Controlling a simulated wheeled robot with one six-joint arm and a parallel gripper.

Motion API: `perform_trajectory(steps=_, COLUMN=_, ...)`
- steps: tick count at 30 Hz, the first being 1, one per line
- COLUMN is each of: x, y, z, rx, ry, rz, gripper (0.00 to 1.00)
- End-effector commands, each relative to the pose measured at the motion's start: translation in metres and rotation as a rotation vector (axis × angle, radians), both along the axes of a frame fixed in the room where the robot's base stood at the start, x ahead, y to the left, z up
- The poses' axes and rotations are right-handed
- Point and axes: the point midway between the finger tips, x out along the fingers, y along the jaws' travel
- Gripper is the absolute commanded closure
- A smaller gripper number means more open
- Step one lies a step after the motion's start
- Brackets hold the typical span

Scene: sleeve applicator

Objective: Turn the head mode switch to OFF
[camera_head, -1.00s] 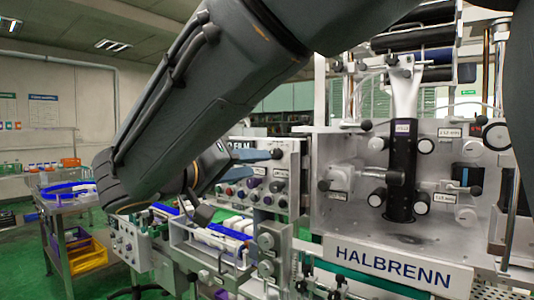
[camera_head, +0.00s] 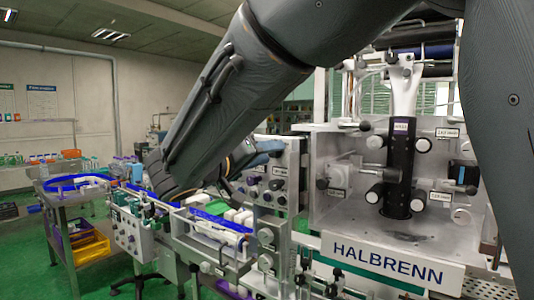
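A grey control panel (camera_head: 292,160) with several dark, purple and red knobs stands left of the HALBRENN machine. Its labels are too small to read, so I cannot tell which knob is the head mode switch. My arm reaches from the top right down to the left, and its wrist bends back toward this panel. My gripper (camera_head: 262,152), with bluish fingers, is at the panel's upper left part, partly hidden behind my arm. I cannot tell whether it touches a knob or how far its fingers are apart.
The machine's front plate (camera_head: 386,262) reads HALBRENN, with a black vertical column (camera_head: 400,165) above it. A conveyor (camera_head: 210,228) with white and green items and a smaller control box (camera_head: 128,235) stand below the arm. A trolley (camera_head: 62,190) is at the left.

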Motion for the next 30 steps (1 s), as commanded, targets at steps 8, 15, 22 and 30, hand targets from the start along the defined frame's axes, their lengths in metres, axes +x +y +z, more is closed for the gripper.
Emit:
perform_trajectory(steps=8, x=-0.0002, y=0.0000, z=0.0000, rx=0.000, ry=0.000, rz=0.000, gripper=1.00)
perform_trajectory(steps=15, x=0.0000, y=0.0000, z=-0.0005, rx=-0.015, ry=0.012, rz=-0.001, gripper=1.00)
perform_trajectory(steps=22, x=0.0001, y=-0.0002, z=-0.0015, rx=-0.096, ry=0.077, rz=0.000, gripper=1.00)
perform_trajectory(steps=30, x=0.0004, y=0.0000, z=-0.0024, rx=-0.271, ry=0.213, rz=0.000, gripper=1.00)
